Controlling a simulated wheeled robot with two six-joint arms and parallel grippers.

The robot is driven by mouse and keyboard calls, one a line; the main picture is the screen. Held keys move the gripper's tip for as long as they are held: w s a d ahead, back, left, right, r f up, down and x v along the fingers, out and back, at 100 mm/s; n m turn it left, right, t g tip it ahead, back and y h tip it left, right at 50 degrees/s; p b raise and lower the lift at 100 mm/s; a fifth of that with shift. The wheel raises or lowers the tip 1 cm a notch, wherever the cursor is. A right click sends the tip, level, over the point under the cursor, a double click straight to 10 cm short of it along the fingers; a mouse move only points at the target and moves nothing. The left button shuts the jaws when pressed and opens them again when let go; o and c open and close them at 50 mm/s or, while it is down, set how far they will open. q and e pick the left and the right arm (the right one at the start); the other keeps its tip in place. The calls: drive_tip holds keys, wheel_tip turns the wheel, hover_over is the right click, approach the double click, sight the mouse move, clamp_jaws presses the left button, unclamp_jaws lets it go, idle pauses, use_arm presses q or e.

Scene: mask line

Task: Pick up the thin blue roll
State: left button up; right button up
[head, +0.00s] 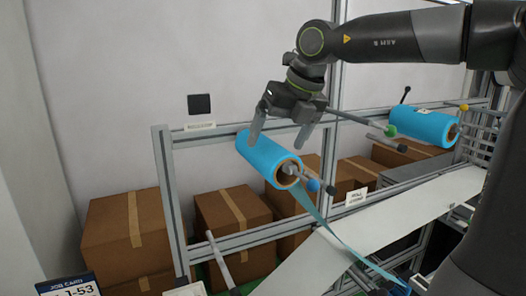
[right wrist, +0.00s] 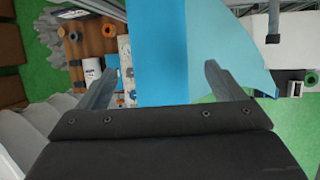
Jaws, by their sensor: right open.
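A blue roll (head: 262,155) with a brown core sits on a spindle of the metal frame, and a blue strip runs down from it. A second blue roll (head: 420,125) is on the frame at right. I cannot tell for sure which is the thin one. My right gripper (head: 279,140) is open and empty, pointing down just above the nearer roll. In the right wrist view the blue surface (right wrist: 160,45) shows between and beyond the open fingers (right wrist: 161,76); contact cannot be told. My left gripper is not in view.
Metal rails (head: 168,195) surround the nearer roll. Rods with coloured knobs (head: 389,131) stick out close to the gripper. A pale belt (head: 400,217) runs in front. Cardboard boxes (head: 115,235) stand behind the frame.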

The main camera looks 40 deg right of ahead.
sight(274, 144)
drive_tip(key=shift+f, duration=0.4)
drive_tip(key=shift+f+p, duration=0.1)
drive_tip(key=shift+p, duration=0.25)
drive_tip(key=p+x, duration=0.1)
drive_tip(key=x, duration=0.1)
drive_tip(key=p+x, duration=0.1)
drive_tip(key=x, duration=0.1)
drive_tip(key=shift+w+a, duration=0.1)
drive_tip(key=shift+w, duration=0.15)
drive_tip(key=shift+w+f, duration=0.15)
drive_tip(key=shift+f, duration=0.15)
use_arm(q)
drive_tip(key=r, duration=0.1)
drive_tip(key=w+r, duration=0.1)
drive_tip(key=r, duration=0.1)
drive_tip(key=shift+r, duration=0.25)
use_arm(e)
drive_tip(key=shift+c, duration=0.2)
drive_tip(key=c, duration=1)
drive_tip(key=shift+c, duration=0.4)
drive_tip(key=shift+r, duration=0.1)
